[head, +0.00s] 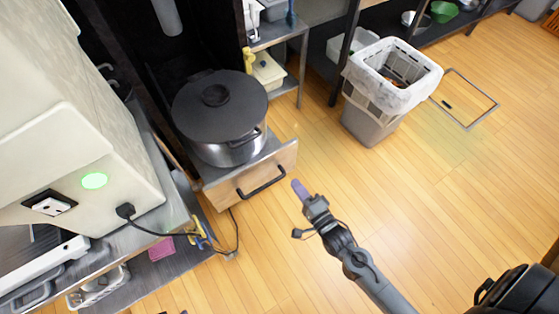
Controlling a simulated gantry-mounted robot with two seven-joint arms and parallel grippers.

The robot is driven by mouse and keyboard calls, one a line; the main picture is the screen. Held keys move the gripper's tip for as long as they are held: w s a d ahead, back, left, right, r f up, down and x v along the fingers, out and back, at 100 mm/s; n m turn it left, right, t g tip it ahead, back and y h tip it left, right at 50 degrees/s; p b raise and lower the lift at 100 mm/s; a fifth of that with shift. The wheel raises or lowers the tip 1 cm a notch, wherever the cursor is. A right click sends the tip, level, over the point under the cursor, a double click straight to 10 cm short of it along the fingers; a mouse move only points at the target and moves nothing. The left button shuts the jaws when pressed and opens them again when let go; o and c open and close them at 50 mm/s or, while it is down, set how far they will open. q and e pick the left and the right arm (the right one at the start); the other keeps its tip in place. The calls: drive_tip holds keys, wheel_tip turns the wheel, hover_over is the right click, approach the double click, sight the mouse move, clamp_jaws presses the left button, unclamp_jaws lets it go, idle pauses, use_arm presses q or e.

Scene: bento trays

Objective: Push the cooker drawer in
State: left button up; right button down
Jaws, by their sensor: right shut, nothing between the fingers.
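The cooker drawer (232,193) is pulled out from the dark cabinet, with a pale wooden front and a black bar handle (261,182). A steel pot with a dark lid (220,103) stands on it. My right gripper (300,188) is shut and empty, with purple fingertips pointing toward the drawer front. It is just right of the handle in the picture, and a small gap shows between them. My left gripper is not in view.
A lined waste bin (378,93) stands on the wooden floor to the upper right. A beige machine (75,125) with a plugged-in cable stands left of the drawer. Metal shelves (275,35) hold containers behind it. The floor at the right is mostly clear.

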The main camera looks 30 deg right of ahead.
sight(274, 155)
drive_tip(key=w+b, duration=0.1)
drive_tip(key=w, duration=0.2)
drive_tip(key=w+b, duration=0.2)
drive_tip(key=w, duration=0.2)
drive_tip(key=w+b, duration=0.1)
drive_tip(key=w, duration=0.2)
drive_tip(key=shift+w+a+f+b, duration=0.15)
drive_tip(key=shift+a+b, duration=0.1)
drive_tip(key=shift+b, duration=0.05)
drive_tip(key=shift+w, duration=0.25)
